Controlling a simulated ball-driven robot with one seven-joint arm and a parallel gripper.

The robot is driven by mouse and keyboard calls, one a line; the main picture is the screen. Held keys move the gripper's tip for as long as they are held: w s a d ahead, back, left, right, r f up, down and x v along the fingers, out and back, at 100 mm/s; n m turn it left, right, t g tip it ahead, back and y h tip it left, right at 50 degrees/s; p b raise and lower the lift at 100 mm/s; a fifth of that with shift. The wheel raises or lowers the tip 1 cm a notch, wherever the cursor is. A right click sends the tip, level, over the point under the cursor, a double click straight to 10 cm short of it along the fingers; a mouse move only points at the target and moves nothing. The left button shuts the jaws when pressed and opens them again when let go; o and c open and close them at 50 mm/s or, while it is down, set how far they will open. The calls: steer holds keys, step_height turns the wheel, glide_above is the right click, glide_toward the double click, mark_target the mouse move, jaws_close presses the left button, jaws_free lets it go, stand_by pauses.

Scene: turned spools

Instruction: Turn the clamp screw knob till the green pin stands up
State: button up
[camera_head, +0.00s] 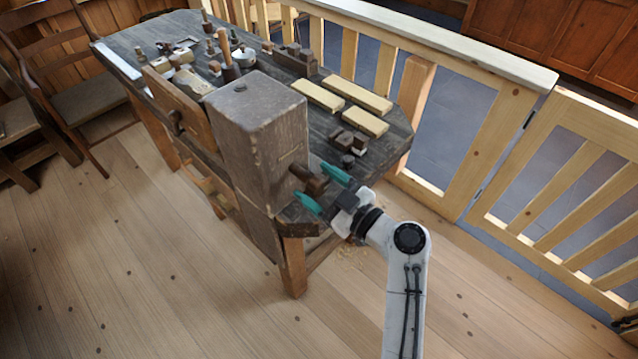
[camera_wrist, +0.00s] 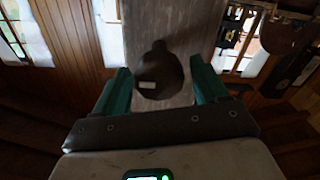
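The clamp screw knob (camera_head: 316,186) is dark brown wood and sticks out from the big wooden block (camera_head: 255,125) at the bench end. In the wrist view the knob (camera_wrist: 165,68) is round and dark, with a small pale mark low on its face. I cannot make out a green pin in either view. My gripper (camera_head: 311,180) is open, with one teal finger on each side of the knob. In the wrist view, gaps show between the knob and both fingers of my gripper (camera_wrist: 160,65).
The dark workbench (camera_head: 318,128) carries pale wood bars (camera_head: 358,95), a small dark block (camera_head: 346,139) and several tools and turned pieces at its far end. A wooden railing (camera_head: 480,120) runs behind it. The plank floor (camera_head: 150,280) in front is clear.

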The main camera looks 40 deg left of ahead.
steer(key=c, duration=0.9)
steer(key=shift+o, duration=0.2)
steer(key=shift+f+m+b, duration=0.1)
steer(key=shift+m+b, duration=0.2)
steer(key=shift+m, duration=0.1)
